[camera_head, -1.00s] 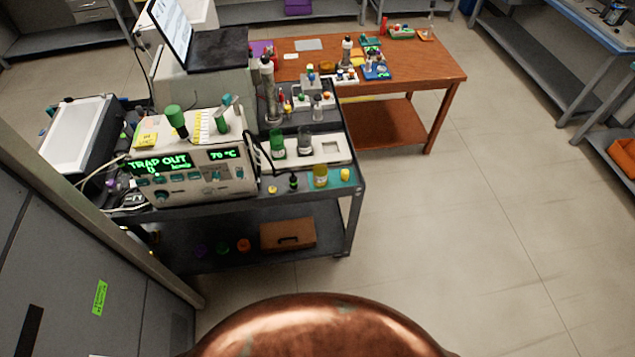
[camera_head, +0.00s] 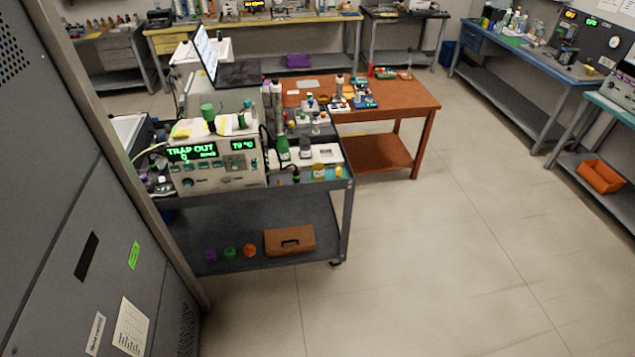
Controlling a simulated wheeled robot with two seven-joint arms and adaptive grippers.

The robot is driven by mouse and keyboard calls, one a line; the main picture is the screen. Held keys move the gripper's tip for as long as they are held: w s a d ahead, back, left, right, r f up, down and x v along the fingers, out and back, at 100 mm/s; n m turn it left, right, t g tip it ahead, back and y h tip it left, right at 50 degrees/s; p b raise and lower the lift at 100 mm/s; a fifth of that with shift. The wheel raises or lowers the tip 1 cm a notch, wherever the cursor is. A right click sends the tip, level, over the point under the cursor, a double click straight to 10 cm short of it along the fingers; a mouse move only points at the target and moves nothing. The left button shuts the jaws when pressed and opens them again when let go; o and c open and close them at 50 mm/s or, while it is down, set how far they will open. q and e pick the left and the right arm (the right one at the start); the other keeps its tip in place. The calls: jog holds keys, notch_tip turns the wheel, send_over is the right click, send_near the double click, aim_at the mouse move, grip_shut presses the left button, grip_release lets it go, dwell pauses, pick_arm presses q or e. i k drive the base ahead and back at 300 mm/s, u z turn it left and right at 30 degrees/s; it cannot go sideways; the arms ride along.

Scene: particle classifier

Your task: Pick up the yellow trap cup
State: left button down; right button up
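A small yellow cup (camera_head: 319,172), which looks like the yellow trap cup, stands on the front right part of the grey cart's top (camera_head: 341,182). A smaller yellow piece (camera_head: 338,172) sits just right of it. The particle classifier (camera_head: 217,164) with the green "TRAP OUT" display stands to the left on the same cart. A green bottle (camera_head: 283,151) and a dark bottle (camera_head: 305,150) stand behind the cup by a white tray. Neither of my grippers shows in this view.
The cart's lower shelf holds a brown case (camera_head: 289,241) and small purple, green and orange items. A wooden table (camera_head: 420,101) adjoins behind right. A tall grey cabinet (camera_head: 70,200) flanks the left. The floor ahead and right (camera_head: 420,270) is clear.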

aim_at(319, 168)
jog(key=u, duration=0.55)
jog(key=i, duration=0.6)
jog(key=u, duration=0.55)
jog(key=i, duration=0.75)
jog(key=z, duration=0.15)
